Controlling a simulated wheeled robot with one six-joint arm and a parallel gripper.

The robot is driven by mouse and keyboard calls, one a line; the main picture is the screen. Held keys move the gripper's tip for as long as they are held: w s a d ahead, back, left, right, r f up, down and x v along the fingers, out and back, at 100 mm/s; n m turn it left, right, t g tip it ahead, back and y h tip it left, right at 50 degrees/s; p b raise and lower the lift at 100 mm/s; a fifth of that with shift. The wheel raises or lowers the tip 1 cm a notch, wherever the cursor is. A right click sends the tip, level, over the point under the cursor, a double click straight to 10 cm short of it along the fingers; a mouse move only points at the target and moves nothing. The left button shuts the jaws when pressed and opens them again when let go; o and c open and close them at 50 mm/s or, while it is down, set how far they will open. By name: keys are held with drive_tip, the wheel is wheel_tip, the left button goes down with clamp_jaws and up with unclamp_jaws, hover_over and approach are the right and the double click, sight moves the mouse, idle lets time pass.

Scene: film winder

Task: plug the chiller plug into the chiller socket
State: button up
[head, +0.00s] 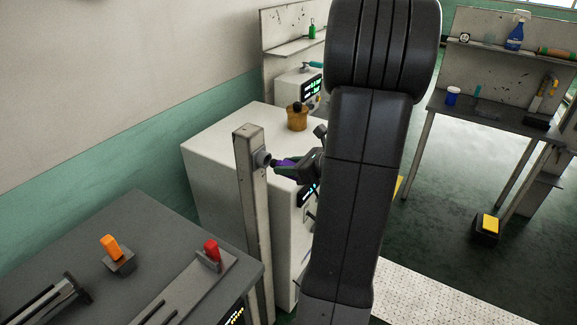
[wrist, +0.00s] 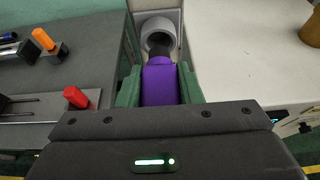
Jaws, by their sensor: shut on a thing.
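The chiller plug has a purple body (wrist: 160,88) and a dark tip. My gripper (wrist: 159,84) is shut on it, with a green finger on each side. In the head view my gripper (head: 284,165) is beside the post, with a bit of the purple plug (head: 288,162) showing between its fingers. The chiller socket is a grey round collar (head: 262,158) on the post's upper part; it also shows in the wrist view (wrist: 157,26). The plug points at the socket, its dark tip overlapping the collar's lower opening. I cannot tell whether the tip is inside it.
The pale post (head: 251,210) stands between a grey bench (head: 75,240) with orange and red handles and a white cabinet (head: 215,150). A brown pot (head: 297,120) sits on the cabinet.

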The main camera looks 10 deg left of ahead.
sight(282, 161)
drive_tip(key=shift+a, duration=0.15)
idle(0.6)
drive_tip(key=shift+w+a+p, duration=0.15)
drive_tip(key=shift+w+a, duration=0.15)
drive_tip(key=shift+a, duration=0.35)
drive_tip(key=shift+w+a+p, duration=0.15)
drive_tip(key=shift+w+a, duration=0.1)
drive_tip(key=shift+a, duration=0.4)
drive_tip(key=shift+a, duration=0.2)
idle(0.5)
drive_tip(key=o, duration=1.1)
drive_tip(key=b+v, duration=0.1)
drive_tip(key=v, duration=1.2)
drive_tip(key=shift+s+d+r+b, duration=0.1)
drive_tip(key=shift+d+r+b, duration=0.05)
drive_tip(key=shift+d+b, duration=0.2)
